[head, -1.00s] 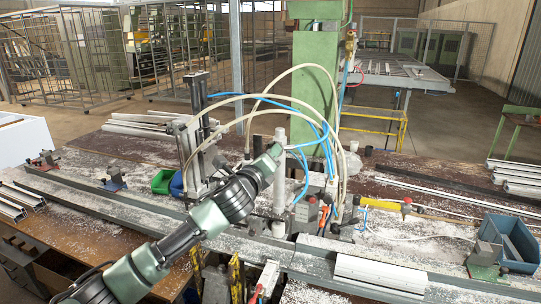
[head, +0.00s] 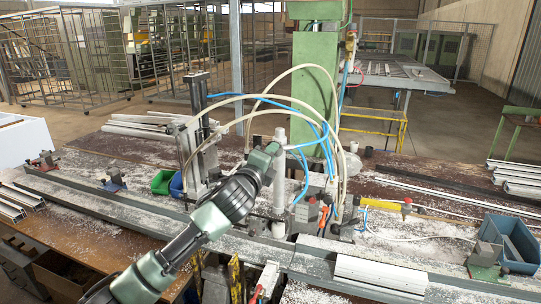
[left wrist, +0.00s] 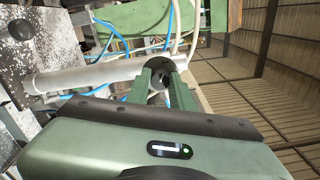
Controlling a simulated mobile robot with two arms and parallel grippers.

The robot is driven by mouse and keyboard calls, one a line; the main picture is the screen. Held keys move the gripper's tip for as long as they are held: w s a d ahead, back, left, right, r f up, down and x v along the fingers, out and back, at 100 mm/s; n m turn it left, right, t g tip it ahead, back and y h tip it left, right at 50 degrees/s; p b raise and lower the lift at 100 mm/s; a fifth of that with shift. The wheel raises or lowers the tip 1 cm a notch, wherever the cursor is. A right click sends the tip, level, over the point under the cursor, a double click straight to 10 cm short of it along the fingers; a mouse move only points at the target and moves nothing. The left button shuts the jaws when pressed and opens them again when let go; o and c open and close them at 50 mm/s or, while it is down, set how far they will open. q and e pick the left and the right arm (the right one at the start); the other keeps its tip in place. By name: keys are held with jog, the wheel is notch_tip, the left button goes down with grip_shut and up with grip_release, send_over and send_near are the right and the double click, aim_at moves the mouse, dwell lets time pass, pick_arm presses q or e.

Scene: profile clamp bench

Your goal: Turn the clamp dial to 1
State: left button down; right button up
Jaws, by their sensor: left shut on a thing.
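My left gripper (head: 273,151) is at the top of a pale upright cylinder (head: 280,190) in the middle of the bench. In the left wrist view its two green fingers (left wrist: 160,86) are shut on a dark round part, which I take to be the clamp dial (left wrist: 157,97). The pale cylinder (left wrist: 85,77) runs up to the fingers from the left in that view. The dial is mostly hidden by the fingers, and no number or mark on it can be read. My right gripper is not in view.
Cream hoses (head: 300,68) and blue hoses (head: 303,178) arch close around my gripper. A green column (head: 316,70) stands behind. A slide unit (head: 197,130) is to the left. A blue bin (head: 510,240) and white profiles (head: 380,274) lie to the right.

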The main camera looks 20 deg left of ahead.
pick_arm(q)
jog(key=c, duration=1.2)
grip_release()
jog(key=shift+c, duration=0.2)
jog(key=s+b, duration=0.3)
jog(key=s, duration=0.5)
jog(key=shift+a, duration=0.2)
jog(key=shift+f, duration=0.1)
